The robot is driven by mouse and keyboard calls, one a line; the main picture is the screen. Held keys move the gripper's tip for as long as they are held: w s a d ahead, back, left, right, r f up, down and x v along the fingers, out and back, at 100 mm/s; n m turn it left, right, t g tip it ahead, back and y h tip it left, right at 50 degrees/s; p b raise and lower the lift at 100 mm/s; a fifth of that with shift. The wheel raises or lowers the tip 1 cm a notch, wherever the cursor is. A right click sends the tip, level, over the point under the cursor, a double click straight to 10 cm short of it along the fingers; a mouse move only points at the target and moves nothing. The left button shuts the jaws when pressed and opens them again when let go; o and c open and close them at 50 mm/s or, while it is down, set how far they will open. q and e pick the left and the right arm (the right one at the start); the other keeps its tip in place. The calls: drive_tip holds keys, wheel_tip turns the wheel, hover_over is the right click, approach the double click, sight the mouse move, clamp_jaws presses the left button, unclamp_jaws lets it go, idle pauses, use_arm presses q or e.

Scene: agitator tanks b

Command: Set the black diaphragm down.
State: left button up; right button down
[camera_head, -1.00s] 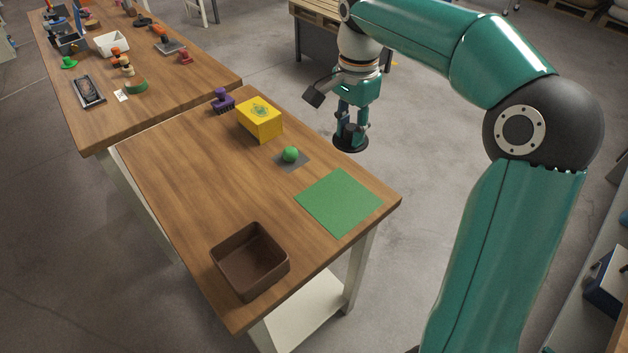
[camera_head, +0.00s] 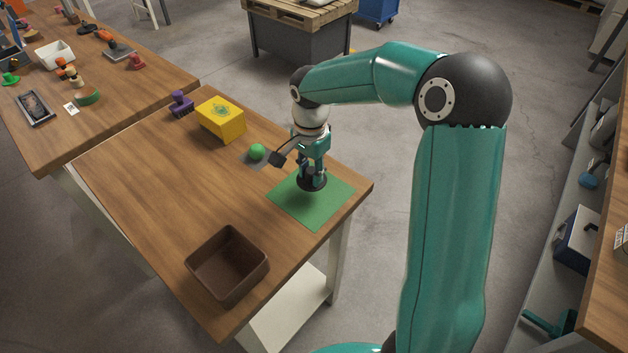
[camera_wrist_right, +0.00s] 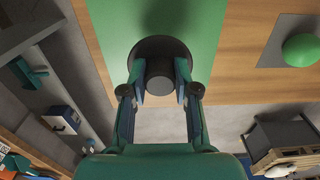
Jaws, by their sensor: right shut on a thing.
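The black diaphragm (camera_head: 312,182) is a dark disc with a raised hub. My right gripper (camera_head: 312,168) is shut on its hub, and the disc is over the green mat (camera_head: 290,208). In the right wrist view the diaphragm (camera_wrist_right: 160,56) sits between the two fingers of the gripper (camera_wrist_right: 160,88). A dark shadow lies on the green mat (camera_wrist_right: 115,25) beyond the disc, so the disc seems a little above the mat. My left gripper is not in view.
A green ball (camera_head: 257,152) on a grey square is left of the mat. A yellow box (camera_head: 221,120), a purple object (camera_head: 180,104) and an empty brown bin (camera_head: 228,264) stand on the same table. The table middle is clear.

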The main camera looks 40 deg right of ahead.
sight(311, 184)
drive_tip(key=shift+f, duration=2.1)
drive_tip(key=shift+s, duration=0.1)
drive_tip(key=c, duration=0.9)
unclamp_jaws()
drive_tip(key=shift+o, duration=0.2)
wheel_tip(311, 184, up, 12)
drive_tip(key=shift+r, duration=0.1)
